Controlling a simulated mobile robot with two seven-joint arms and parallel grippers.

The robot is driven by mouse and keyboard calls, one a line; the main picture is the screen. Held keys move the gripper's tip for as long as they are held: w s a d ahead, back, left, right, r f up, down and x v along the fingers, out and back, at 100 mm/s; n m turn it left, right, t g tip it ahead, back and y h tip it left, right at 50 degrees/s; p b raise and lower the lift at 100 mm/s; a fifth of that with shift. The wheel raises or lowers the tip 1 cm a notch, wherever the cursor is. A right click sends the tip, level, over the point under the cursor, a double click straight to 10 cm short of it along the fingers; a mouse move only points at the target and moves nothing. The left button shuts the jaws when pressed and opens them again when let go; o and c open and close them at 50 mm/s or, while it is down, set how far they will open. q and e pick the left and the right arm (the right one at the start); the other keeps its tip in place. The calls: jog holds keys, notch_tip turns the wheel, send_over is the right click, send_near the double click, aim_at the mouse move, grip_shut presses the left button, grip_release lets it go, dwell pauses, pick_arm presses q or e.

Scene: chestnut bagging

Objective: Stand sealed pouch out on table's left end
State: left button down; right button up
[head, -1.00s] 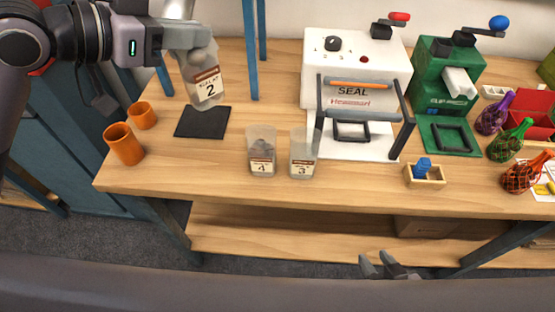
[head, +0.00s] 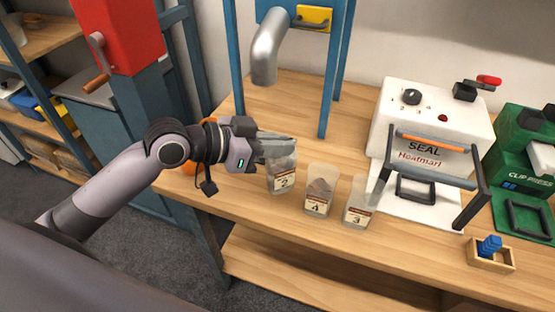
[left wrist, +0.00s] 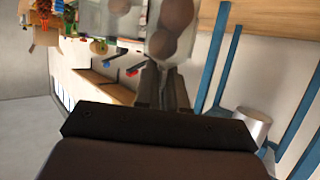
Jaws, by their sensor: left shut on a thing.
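My left gripper (head: 285,147) is shut on the top of the clear pouch labelled 2 (head: 283,176). That pouch hangs upright just left of the pouch labelled 4 (head: 319,190); I cannot tell whether its base touches the table (head: 255,211). The pouch labelled 3 (head: 358,203) stands to the right of pouch 4. In the left wrist view, the gripper fingers (left wrist: 162,88) point at a clear pouch with round brown chestnuts (left wrist: 172,30). My left arm covers much of the table's left end. My right gripper is out of view.
Blue uprights (head: 328,85) and a grey pipe (head: 268,52) rise behind the pouches. The white sealer (head: 430,125) and a small wooden box (head: 491,255) are to the right.

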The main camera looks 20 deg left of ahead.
aim_at(267, 160)
pick_arm(q)
jog(key=shift+f, duration=2.05)
jog(key=c, duration=1.2)
grip_release()
jog(key=b+v, duration=0.1)
jog(key=v, duration=1.1)
jog(key=shift+b, duration=0.35)
